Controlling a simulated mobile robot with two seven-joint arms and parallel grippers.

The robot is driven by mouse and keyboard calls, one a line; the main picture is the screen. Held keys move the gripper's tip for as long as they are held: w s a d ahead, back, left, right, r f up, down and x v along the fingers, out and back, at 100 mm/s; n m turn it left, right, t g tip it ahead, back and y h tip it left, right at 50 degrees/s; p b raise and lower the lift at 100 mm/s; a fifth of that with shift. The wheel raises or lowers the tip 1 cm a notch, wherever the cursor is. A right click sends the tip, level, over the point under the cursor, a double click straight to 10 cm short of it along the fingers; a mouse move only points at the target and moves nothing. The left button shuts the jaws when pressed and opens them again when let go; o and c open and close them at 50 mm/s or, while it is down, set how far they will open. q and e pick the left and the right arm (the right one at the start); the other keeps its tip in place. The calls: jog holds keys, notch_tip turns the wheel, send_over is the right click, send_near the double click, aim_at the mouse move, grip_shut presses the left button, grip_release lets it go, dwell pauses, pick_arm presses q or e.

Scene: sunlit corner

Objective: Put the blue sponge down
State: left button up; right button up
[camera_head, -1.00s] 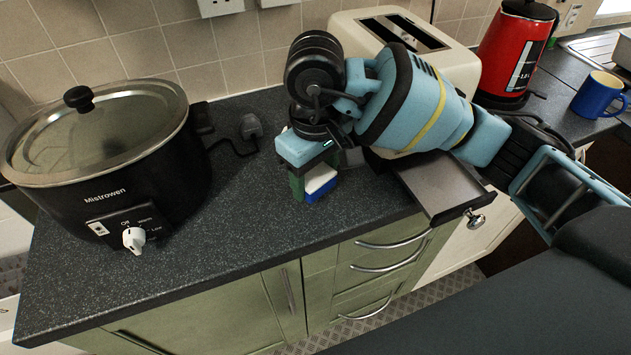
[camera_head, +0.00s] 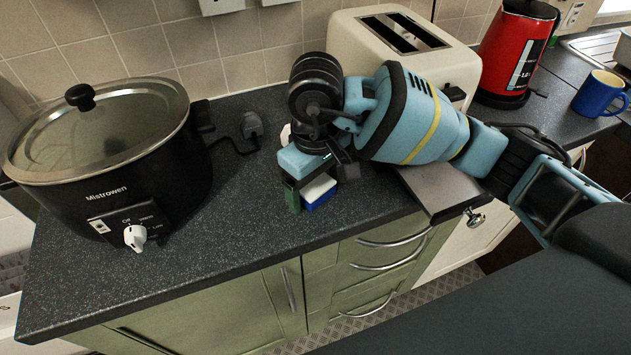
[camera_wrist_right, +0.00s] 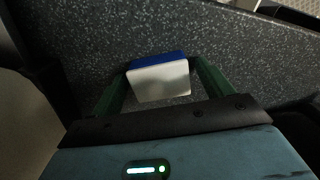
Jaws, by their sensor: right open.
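The blue sponge (camera_head: 320,198), blue with a white layer, is at the counter surface near the middle of the head view. In the right wrist view the sponge (camera_wrist_right: 158,80) shows its white face towards me and a blue strip along its far edge. My right gripper (camera_head: 311,191) is open, with its green fingers on either side of the sponge. In the wrist view the right gripper (camera_wrist_right: 160,88) has the sponge between its fingers, with space showing near their bases. Whether a finger still touches the sponge I cannot tell. My left gripper is out of view.
A black slow cooker (camera_head: 150,170) stands on the left of the dark counter (camera_head: 230,225). A cream toaster (camera_head: 455,65) is behind my right arm. A red kettle (camera_head: 510,50) and a blue mug (camera_head: 598,95) are farther right. The counter between cooker and sponge is clear.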

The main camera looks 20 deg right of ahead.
aim_at(315, 185)
jog(key=shift+r, duration=0.2)
notch_tip(315, 185, up, 12)
dwell(0.4)
jog(key=shift+f, duration=0.1)
dwell(0.4)
